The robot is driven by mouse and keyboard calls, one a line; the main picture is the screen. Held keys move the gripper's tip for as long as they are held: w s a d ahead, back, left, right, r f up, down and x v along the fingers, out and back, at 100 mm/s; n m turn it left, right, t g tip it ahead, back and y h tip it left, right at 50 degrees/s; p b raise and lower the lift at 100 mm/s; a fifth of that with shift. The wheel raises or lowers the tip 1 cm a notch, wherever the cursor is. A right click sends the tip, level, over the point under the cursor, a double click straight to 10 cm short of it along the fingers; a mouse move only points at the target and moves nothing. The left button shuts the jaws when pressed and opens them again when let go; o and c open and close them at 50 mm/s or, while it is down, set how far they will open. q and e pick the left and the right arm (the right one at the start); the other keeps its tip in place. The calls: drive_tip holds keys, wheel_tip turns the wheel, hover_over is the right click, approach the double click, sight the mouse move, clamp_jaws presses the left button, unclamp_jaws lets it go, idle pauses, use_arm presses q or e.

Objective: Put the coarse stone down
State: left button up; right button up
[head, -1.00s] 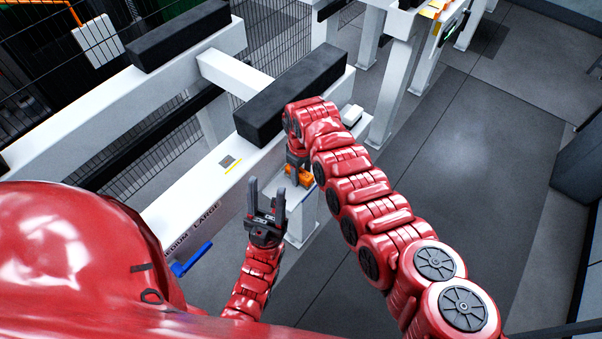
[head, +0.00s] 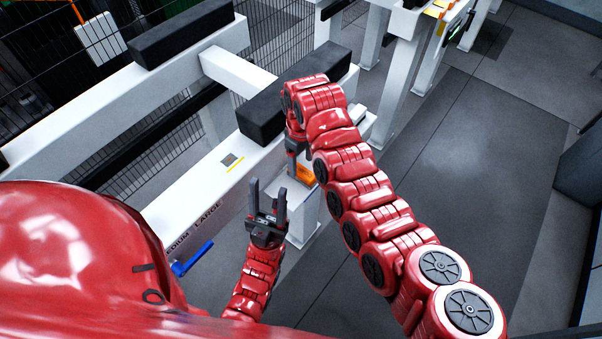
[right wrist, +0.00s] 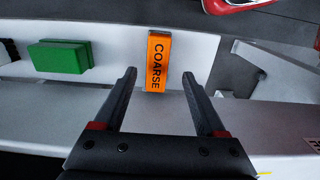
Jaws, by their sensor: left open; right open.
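The coarse stone is an orange block marked COARSE (right wrist: 159,62). It rests on a white tray or ledge (right wrist: 115,25) in the right wrist view. In the head view the orange stone (head: 305,174) shows just below my right gripper (head: 296,146), partly hidden by it. In the right wrist view my right gripper (right wrist: 159,76) is open, with its two fingers apart and the stone beyond their tips, between them in the picture. My left gripper (head: 268,197) is open and empty, pointing up beside the white beam.
A green block (right wrist: 60,57) lies left of the stone on the same white surface. A grey-white object (right wrist: 248,68) is to its right. Black pads (head: 262,117) lie on the white frame. A blue handle (head: 192,259) hangs at the beam's front. Open floor is at right.

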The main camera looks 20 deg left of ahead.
sight(302, 170)
wheel_tip(302, 170, up, 6)
drive_tip(key=shift+d+r+b, duration=0.15)
drive_tip(key=shift+r+b, duration=0.05)
drive_tip(key=shift+b, duration=0.25)
drive_tip(key=shift+w, duration=0.15)
